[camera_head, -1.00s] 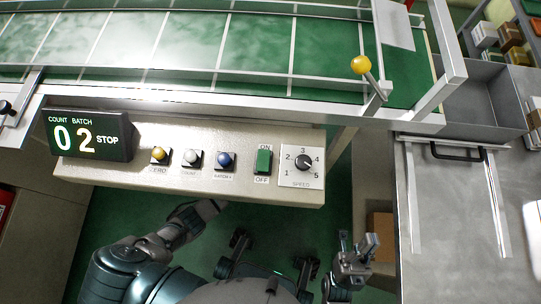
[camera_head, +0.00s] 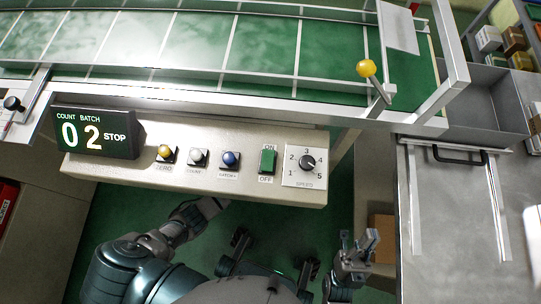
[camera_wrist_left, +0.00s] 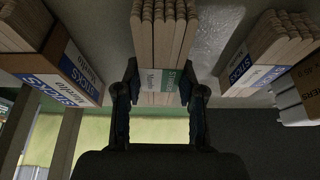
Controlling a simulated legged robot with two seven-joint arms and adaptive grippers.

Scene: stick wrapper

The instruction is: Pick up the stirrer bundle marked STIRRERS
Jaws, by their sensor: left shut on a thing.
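In the left wrist view, my left gripper (camera_wrist_left: 161,84) is shut on a bundle of pale wooden sticks (camera_wrist_left: 160,30). A green and white label is wrapped around this bundle. Its lettering is too small to read for certain, and the bundle shows between the two dark fingers. In the head view the left arm reaches under the control panel, so its gripper and the bundle are hidden there. My right gripper (camera_head: 357,240) is at the lower middle right of the head view. Its fingers stand apart with nothing between them.
The control panel (camera_head: 110,172), conveyor (camera_head: 190,45) and metal table (camera_head: 460,210) surround my arms.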

